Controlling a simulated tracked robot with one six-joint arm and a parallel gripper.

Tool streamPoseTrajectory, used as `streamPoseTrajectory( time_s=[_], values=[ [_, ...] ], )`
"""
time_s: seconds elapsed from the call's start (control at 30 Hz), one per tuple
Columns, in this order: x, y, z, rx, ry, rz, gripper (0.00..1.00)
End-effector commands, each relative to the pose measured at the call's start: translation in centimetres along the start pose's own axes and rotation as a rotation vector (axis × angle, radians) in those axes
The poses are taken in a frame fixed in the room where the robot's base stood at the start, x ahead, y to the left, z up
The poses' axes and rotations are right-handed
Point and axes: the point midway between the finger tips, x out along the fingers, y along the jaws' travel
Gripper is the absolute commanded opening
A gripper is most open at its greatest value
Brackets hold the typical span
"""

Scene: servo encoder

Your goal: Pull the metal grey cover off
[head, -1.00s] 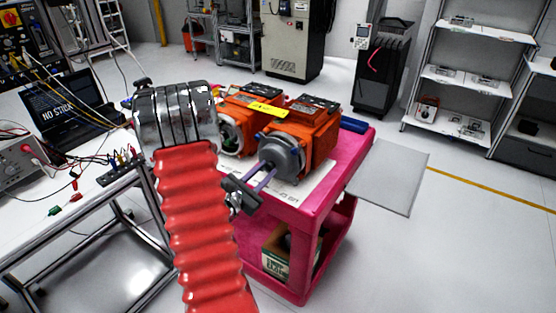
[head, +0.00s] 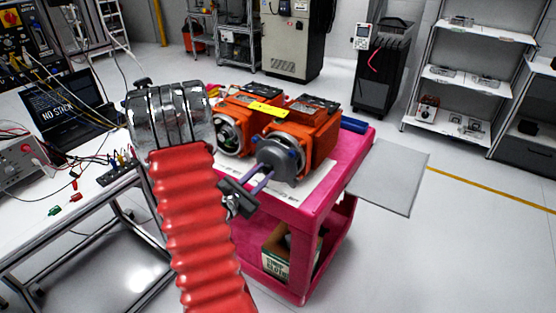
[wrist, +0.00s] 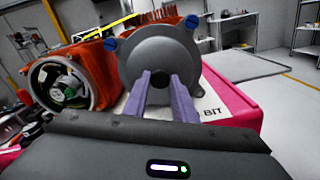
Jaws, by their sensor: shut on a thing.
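The metal grey cover (head: 277,158) is a round, dull grey cap at the front end of the right orange motor (head: 316,129). It fills the upper middle of the wrist view (wrist: 158,45), with blue knobs at its upper edge. My gripper (head: 268,173) is in front of the cover, its two purple fingers shut on the cover's small central part. The fingertips also show in the wrist view (wrist: 161,80), one on each side of a dark centre. Whether the cover's rear edge still touches the motor is hard to tell.
A second orange motor (head: 246,112) stands at the left, its open end showing a green part inside. Both motors are on a pink cart (head: 320,205) with a white sheet. A workbench with cables and a laptop (head: 62,106) is at the left. Floor is clear at the right.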

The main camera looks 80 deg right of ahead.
Motion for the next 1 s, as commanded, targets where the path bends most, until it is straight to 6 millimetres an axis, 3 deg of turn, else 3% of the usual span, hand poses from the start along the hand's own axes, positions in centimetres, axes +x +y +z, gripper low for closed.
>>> streamPoseTrajectory(
  time_s=[1.0],
  values=[
    [-5.3,0.1,0.1,0.000,-0.001,0.002,0.03]
  ],
)
